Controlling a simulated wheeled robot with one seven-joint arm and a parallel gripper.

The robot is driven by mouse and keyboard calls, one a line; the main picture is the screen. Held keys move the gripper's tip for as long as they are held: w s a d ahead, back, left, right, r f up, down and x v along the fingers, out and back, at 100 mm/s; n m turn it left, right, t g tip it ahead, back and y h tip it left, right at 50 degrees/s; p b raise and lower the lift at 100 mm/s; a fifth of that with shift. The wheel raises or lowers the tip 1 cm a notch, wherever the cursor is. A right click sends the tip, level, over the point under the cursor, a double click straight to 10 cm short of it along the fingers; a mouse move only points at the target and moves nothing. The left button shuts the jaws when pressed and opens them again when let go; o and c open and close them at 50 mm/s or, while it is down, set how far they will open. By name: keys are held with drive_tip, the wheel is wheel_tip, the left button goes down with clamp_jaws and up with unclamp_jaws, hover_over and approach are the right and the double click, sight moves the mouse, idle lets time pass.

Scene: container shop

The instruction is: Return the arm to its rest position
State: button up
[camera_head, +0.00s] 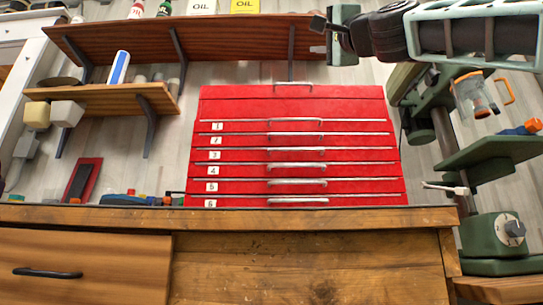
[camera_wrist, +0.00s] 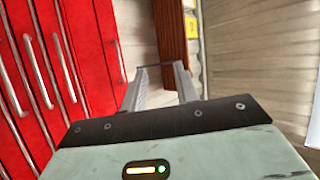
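My arm reaches in from the upper right of the head view. My gripper (camera_head: 318,36) is high up, in front of the right end of the upper wooden shelf and above the right part of the red tool chest (camera_head: 345,106). In the wrist view its two grey fingers stand apart with nothing held between them, so my gripper (camera_wrist: 161,78) is open and empty. The red drawers with metal handles (camera_wrist: 42,75) lie to the left of the fingers there. The reddish-brown shelf (camera_wrist: 170,30) shows beyond the fingertips.
The upper shelf (camera_head: 230,38) carries bottles and oil containers. A lower shelf (camera_head: 100,95) is on the left. The wooden workbench (camera_head: 310,245) fills the front, and its top looks mostly clear before the chest. A green machine (camera_head: 490,240) stands at the right.

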drive_tip(key=w+a+f+n+g+h+p, duration=0.1)
drive_tip(key=w+a+f+n+g+p, duration=0.25)
drive_tip(key=a+f, duration=0.45)
drive_tip(key=w+a+f+n+g+p, duration=0.2)
drive_tip(key=w+a+f+g, duration=0.15)
drive_tip(key=f, duration=0.75)
drive_tip(key=s+a+f+n+g+h+p, duration=0.1)
drive_tip(key=s+f+g+h+p, duration=0.15)
drive_tip(key=f, duration=0.65)
drive_tip(key=s+a+f+n+g+h+p, duration=0.1)
drive_tip(key=s+a+f+n+g, duration=0.15)
drive_tip(key=f, duration=0.65)
drive_tip(key=s+d+f+n+g+h+p, duration=0.1)
drive_tip(key=s+d+f+g+h+p, duration=0.2)
drive_tip(key=f, duration=0.5)
drive_tip(key=s+d+f+n+g, duration=0.1)
drive_tip(key=s+d+f+g, duration=0.1)
drive_tip(key=s+f, duration=0.4)
drive_tip(key=s+d+f+n+g+h+p, duration=0.3)
drive_tip(key=s+d+f+g+h+p, duration=0.15)
drive_tip(key=s+d+f, duration=0.85)
wheel_tip(320, 180, up, 36)
drive_tip(key=s+h+p, duration=0.1)
drive_tip(key=s+p, duration=0.1)
drive_tip(key=p, duration=3.5)
drive_tip(key=shift+s+d+r+p, duration=0.15)
drive_tip(key=shift+d+p, duration=0.15)
drive_tip(key=shift+p, duration=0.05)
